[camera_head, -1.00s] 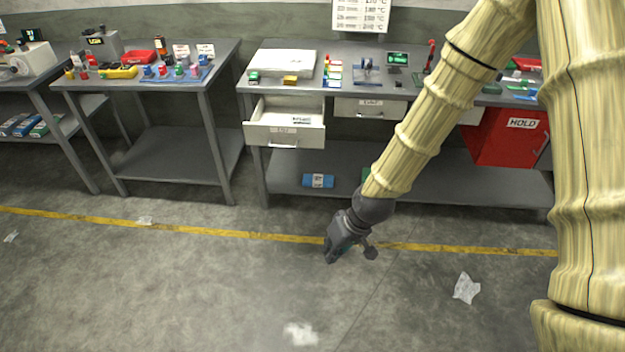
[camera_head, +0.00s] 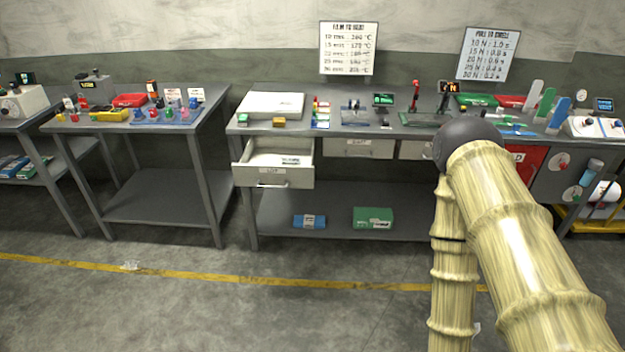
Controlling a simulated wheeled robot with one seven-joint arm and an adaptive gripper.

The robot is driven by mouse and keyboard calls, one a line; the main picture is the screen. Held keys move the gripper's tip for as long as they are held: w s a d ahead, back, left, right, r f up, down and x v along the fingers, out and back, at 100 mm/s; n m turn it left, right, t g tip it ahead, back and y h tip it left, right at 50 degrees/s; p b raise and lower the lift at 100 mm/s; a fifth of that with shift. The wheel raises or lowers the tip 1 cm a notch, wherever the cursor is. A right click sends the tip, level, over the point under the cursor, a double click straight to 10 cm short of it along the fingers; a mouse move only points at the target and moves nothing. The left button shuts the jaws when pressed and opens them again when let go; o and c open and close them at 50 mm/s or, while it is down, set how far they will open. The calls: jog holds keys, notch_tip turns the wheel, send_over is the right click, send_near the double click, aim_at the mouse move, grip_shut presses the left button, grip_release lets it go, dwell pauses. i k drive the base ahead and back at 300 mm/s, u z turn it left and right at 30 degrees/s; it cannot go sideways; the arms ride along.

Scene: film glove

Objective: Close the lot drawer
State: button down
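The lot drawer (camera_head: 272,177) is pulled out under the left end of the middle workbench. It has a cream front with a label and a silver handle (camera_head: 271,185). A pale item with dark marks (camera_head: 291,160) lies inside it. My arm (camera_head: 480,210) stands at the right, in front of the bench, with its elbow at about the bench-top height. The forearm runs down out of the bottom of the picture, so my gripper does not show.
The middle workbench (camera_head: 345,131) has two more drawers, both shut, right of the lot drawer. A blue pack (camera_head: 309,222) and a green box (camera_head: 373,217) lie on its lower shelf. Another bench (camera_head: 150,205) stands to the left. The floor before the drawer is clear.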

aim_at(259, 166)
jog(key=z, duration=0.65)
jog(key=i, duration=0.8)
jog(key=u, duration=1.75)
